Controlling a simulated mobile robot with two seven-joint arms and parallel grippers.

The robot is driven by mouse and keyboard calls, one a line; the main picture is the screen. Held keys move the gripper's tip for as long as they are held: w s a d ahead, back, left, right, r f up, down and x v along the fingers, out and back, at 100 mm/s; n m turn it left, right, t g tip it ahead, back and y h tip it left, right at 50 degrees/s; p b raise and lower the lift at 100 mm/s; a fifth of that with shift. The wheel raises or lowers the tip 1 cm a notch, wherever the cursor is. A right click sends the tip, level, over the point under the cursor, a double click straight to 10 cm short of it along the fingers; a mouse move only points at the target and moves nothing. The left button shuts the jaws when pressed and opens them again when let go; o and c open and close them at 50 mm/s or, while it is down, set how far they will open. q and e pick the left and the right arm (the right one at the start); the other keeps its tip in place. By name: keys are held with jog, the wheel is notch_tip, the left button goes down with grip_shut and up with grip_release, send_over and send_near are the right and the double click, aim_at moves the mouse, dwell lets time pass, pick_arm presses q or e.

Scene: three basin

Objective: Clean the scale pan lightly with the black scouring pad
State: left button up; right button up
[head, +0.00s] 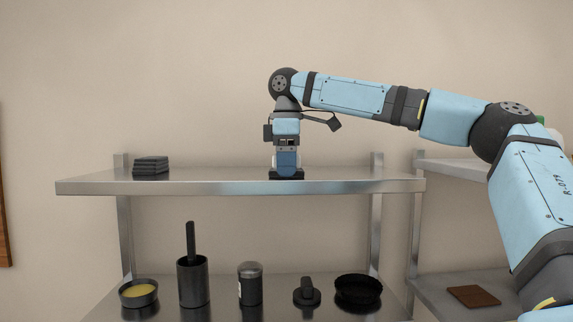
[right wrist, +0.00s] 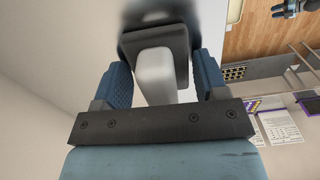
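My right gripper (head: 286,172) points down at the upper steel shelf, at a flat black piece (head: 299,175) that looks like the black scouring pad. In the right wrist view a dark block (right wrist: 183,45) with a pale grip (right wrist: 155,72) lies between the two blue fingers of my right gripper (right wrist: 162,82). The fingers are apart, and a gap shows to the right of the pale grip. The pad's underside is hidden. I cannot make out a scale pan for certain. My left gripper is not in view.
A stack of black pads (head: 151,166) sits at the left of the upper shelf (head: 215,187). The lower shelf holds a bowl with yellow contents (head: 138,292), a black cup (head: 193,281), a jar (head: 250,284), a dark knobbed item (head: 307,293) and a black bowl (head: 358,290).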

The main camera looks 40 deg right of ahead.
jog(key=shift+r, duration=0.1)
dwell(0.6)
jog(key=shift+r, duration=0.55)
jog(key=shift+c, duration=0.4)
jog(key=c, duration=1.1)
jog(key=shift+c, duration=0.2)
jog(key=shift+r, duration=3.05)
jog(key=shift+f, duration=0.1)
